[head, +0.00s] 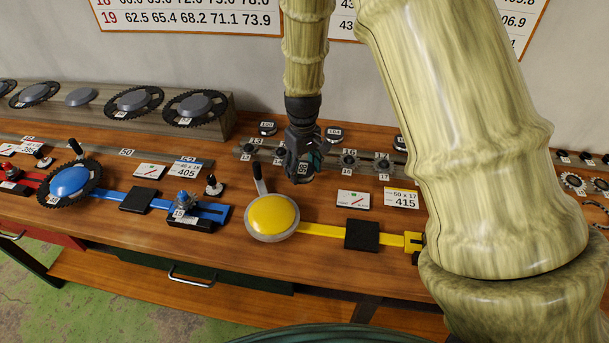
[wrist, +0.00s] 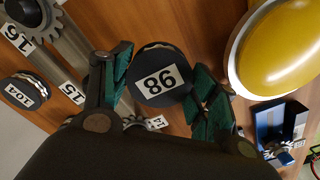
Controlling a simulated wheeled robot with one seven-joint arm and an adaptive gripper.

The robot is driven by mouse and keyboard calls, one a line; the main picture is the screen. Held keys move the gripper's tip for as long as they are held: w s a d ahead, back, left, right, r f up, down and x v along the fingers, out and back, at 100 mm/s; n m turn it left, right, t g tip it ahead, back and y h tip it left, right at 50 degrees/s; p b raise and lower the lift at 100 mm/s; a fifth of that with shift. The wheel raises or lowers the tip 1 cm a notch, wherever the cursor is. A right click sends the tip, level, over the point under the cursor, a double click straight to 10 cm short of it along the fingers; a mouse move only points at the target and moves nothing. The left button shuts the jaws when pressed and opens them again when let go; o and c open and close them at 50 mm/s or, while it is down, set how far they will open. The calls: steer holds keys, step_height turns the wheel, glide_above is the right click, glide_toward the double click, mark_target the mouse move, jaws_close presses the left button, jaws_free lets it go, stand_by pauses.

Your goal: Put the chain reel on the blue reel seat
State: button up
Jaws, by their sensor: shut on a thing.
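The chain reel (wrist: 150,62) is a small dark round disc with a white label that looks like 98. My gripper (head: 303,174) is shut on it, one green-padded finger on each side in the wrist view. In the head view it holds the reel above the bench, right of the yellow disc (head: 272,214); the reel's underside is hidden. The blue fixture (head: 148,200) lies left of the gripper, with a blue disc and toothed ring (head: 70,181), a black square pad (head: 138,200) and a sprocket (head: 188,204). I cannot tell which part is the reel seat.
An upright black handle (head: 259,180) rises near the yellow disc, between my gripper and the blue fixture. Cards lie behind the fixtures. Chainrings (head: 198,105) rest on a rear shelf.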

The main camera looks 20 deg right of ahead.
mark_target(303, 177)
steer(key=shift+f+p, duration=0.7)
steer(key=shift+f, duration=1.4)
steer(key=shift+f, duration=0.15)
steer(key=o, duration=1.4)
steer(key=shift+o, duration=0.2)
steer(key=shift+r, duration=0.2)
